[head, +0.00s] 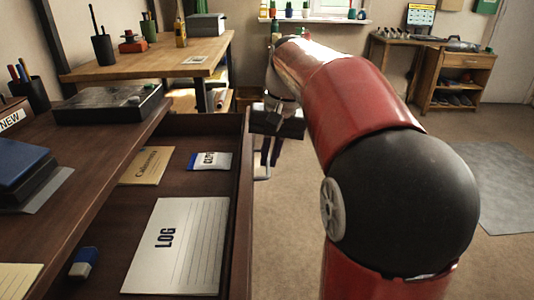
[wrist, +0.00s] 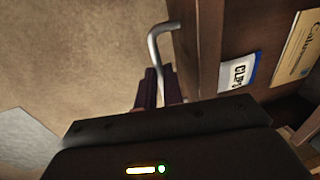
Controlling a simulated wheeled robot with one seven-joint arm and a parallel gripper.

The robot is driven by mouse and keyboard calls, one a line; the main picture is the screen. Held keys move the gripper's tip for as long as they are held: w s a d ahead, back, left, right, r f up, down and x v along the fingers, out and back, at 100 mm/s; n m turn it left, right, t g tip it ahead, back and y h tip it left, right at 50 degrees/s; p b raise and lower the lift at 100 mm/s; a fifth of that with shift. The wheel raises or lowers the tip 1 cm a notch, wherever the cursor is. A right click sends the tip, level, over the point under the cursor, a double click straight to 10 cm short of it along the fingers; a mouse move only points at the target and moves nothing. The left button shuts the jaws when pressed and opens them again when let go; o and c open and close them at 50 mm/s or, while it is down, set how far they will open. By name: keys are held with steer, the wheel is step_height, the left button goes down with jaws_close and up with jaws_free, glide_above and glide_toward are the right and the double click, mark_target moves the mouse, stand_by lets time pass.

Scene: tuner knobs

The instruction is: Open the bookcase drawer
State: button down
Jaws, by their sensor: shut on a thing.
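The dark wooden bookcase drawer (head: 244,200) stands pulled out on the left of the head view, its inside showing. It also fills the upper right of the wrist view (wrist: 208,45). Its metal bar handle (wrist: 163,30) curves out from the drawer front. My gripper (wrist: 160,88) is shut on the handle, with a dark finger on each side. In the head view my gripper (head: 270,150) is at the outer side of the drawer front, small and partly hidden by my arm.
In the drawer lie a LOG pad (head: 178,245), a Calico envelope (head: 145,166), a CLIPS packet (head: 209,160) and an eraser (head: 84,262). The bookcase top (head: 105,165) holds a dark tray (head: 108,103) and blue books (head: 25,170). Carpet (head: 285,230) right of the drawer is clear.

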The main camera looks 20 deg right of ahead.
steer(key=c, duration=1.5)
jaws_free()
steer(key=r, duration=0.2)
steer(key=d+r+p, duration=0.1)
steer(key=r, duration=0.4)
steer(key=shift+s+d+r+p, duration=0.2)
steer(key=shift+r+p, duration=0.1)
steer(key=shift+r, duration=0.05)
